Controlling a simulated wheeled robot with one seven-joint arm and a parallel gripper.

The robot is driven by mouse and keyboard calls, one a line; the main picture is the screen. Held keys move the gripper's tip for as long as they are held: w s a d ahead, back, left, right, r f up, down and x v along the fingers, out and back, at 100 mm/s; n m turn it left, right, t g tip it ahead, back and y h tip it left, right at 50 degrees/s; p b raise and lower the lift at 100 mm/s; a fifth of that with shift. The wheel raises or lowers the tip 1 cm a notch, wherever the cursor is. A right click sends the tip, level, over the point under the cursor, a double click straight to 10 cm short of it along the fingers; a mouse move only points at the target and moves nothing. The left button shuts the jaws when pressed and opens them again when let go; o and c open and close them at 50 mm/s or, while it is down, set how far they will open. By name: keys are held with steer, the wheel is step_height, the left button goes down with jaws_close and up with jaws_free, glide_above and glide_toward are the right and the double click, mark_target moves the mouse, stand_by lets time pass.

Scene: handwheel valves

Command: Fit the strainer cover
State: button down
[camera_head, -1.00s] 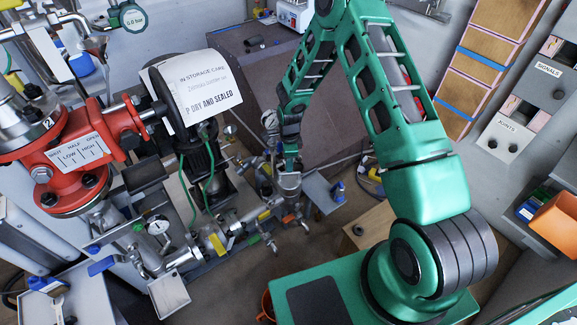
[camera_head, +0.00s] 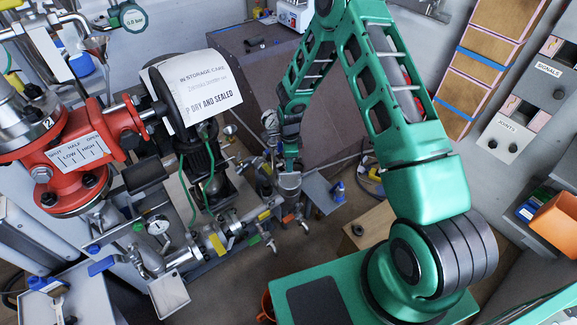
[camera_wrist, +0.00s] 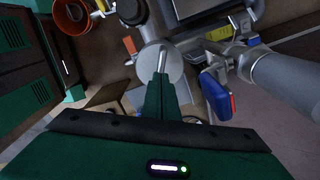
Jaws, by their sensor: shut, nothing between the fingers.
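A silver strainer body (camera_head: 290,183) stands at the end of the pipework, below the end of my arm. In the wrist view a round pale grey disc (camera_wrist: 149,64) lies under my fingertips. It sits at the strainer, but I cannot tell whether it is the cover or the top of the body. My gripper (camera_wrist: 162,60) is shut, with its fingertips over the disc and nothing visible between them. I cannot tell whether the tips touch it. In the head view my gripper (camera_head: 290,164) is small and partly hidden, just above the strainer.
A red handwheel-side valve body (camera_head: 75,155) stands far left. An orange bucket (camera_wrist: 72,17) shows in the wrist view.

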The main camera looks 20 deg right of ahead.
steer(key=shift+r, duration=3)
